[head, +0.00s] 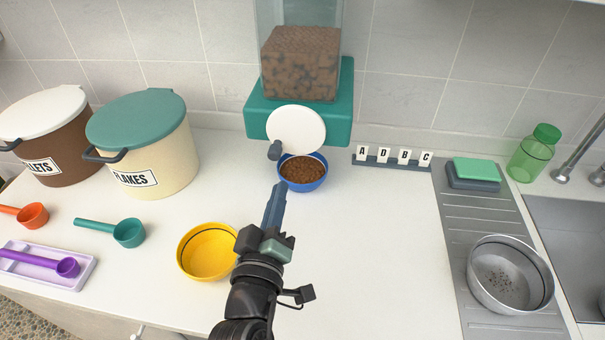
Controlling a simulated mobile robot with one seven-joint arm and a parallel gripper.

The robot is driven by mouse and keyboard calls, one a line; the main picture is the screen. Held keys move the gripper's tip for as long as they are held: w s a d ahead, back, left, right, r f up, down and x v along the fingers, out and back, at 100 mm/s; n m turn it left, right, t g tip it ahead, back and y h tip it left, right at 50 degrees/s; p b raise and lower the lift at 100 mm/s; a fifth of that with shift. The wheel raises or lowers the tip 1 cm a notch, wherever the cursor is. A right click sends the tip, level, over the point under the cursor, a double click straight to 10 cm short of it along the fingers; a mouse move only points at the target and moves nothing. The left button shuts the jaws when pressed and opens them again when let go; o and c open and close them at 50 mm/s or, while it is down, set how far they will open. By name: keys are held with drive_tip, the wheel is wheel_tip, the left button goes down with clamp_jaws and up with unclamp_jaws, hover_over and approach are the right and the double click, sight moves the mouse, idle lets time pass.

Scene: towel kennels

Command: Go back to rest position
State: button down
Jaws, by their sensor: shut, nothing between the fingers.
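My gripper (274,207) is shut and empty above the middle of the white counter (375,255). Its fingers point toward the back, and their tips appear just in front of a blue bowl (303,184). The blue bowl is filled with brown kibble and stands under the teal dispenser (257,113). A yellow bowl (207,252) stands to the left of my gripper and looks empty. My wrist partly overlaps its right edge in the picture.
A white-lidded brown bin (66,158) and a cream FLAKES bin (165,155) stand back left. Orange (34,215), teal (129,232) and purple (67,267) scoops lie at left. A steel bowl (535,283) stands on the drainboard (455,211) beside the sink. Counter right of my arm is clear.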

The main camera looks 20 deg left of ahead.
drive_tip(key=w+d+r+m+t+h+p, duration=0.1)
drive_tip(key=w+d+r+m+t, duration=0.3)
drive_tip(key=r, duration=0.8)
drive_tip(key=d+r+m+h+p, duration=0.1)
drive_tip(key=d+r+m+h, duration=0.15)
drive_tip(key=d+r, duration=0.65)
drive_tip(key=s+d+r+m+t, duration=0.2)
drive_tip(key=s+r, duration=0.1)
drive_tip(key=r, duration=0.6)
drive_tip(key=s+d+r+m+t+h+p, duration=0.1)
drive_tip(key=s+r, duration=0.3)
drive_tip(key=r, duration=0.5)
drive_tip(key=s+d+r+m+t, duration=0.2)
drive_tip(key=s+d+r+t, duration=0.1)
drive_tip(key=r, duration=0.6)
drive_tip(key=shift+s+d+m+p, duration=0.3)
drive_tip(key=shift+s+m+p, duration=0.05)
drive_tip(key=shift+s, duration=0.35)
